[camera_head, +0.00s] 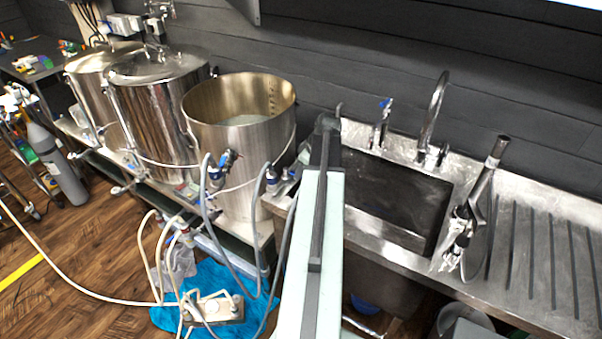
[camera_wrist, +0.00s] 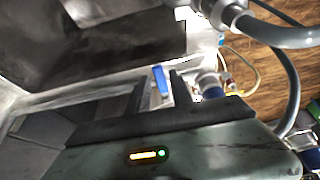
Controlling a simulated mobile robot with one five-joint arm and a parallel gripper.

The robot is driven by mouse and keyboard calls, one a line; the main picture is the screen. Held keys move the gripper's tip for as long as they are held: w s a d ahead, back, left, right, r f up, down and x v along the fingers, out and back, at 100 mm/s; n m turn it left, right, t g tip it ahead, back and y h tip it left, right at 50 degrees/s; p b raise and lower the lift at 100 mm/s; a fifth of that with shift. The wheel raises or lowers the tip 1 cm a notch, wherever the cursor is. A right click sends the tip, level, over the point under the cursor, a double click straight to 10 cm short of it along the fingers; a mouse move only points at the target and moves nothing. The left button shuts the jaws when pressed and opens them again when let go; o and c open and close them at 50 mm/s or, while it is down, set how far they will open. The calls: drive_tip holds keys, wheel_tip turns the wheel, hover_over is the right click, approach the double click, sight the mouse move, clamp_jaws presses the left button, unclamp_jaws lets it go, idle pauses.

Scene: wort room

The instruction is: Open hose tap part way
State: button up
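A slim upright tap with a blue top (camera_head: 384,104) stands on the back ledge of the sink, left of the tall curved faucet (camera_head: 433,112). It looks like the hose tap. My arm reaches up the middle of the head view, and its dark end (camera_head: 326,124) is near the sink's back left corner, left of this tap and apart from it in the picture. In the wrist view, a small blue lever (camera_wrist: 160,80) shows just beyond dark parts of my gripper; I cannot tell which valve it belongs to or whether they touch.
Steel kettles (camera_head: 240,120) with blue-handled valves (camera_head: 217,172) and hoses stand left of my arm. A grey hose (camera_wrist: 285,38) with a metal fitting crosses the wrist view's upper right.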

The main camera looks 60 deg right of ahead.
clamp_jaws()
idle(1.2)
